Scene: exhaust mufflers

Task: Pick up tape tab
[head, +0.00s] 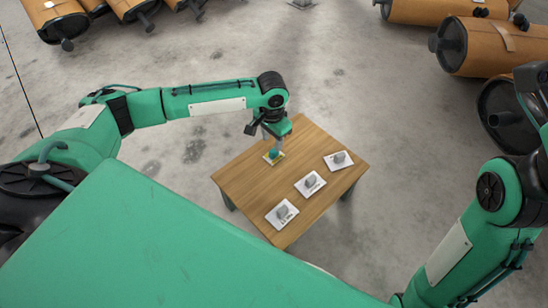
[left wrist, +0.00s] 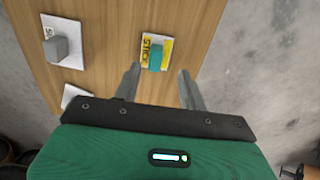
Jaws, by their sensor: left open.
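A teal tape tab (head: 273,154) stands on a small yellow and white card at the far left part of the wooden table. In the left wrist view the teal tab (left wrist: 155,57) sits on the card (left wrist: 146,37), which carries the letters "STICK". My left gripper (head: 275,137) is over the tab, partly covering it in the head view. In the left wrist view my left gripper (left wrist: 158,82) is open, its two fingers apart and empty, with the tab just beyond and between the fingertips. My right gripper is out of view.
The wooden table (head: 247,181) holds three white cards (head: 282,214), (head: 310,185), (head: 338,160) with grey blocks on them, nearer and to the right. Orange-brown mufflers (head: 482,45) lie on the concrete floor at the back. Bare tabletop separates the tab's card from the others.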

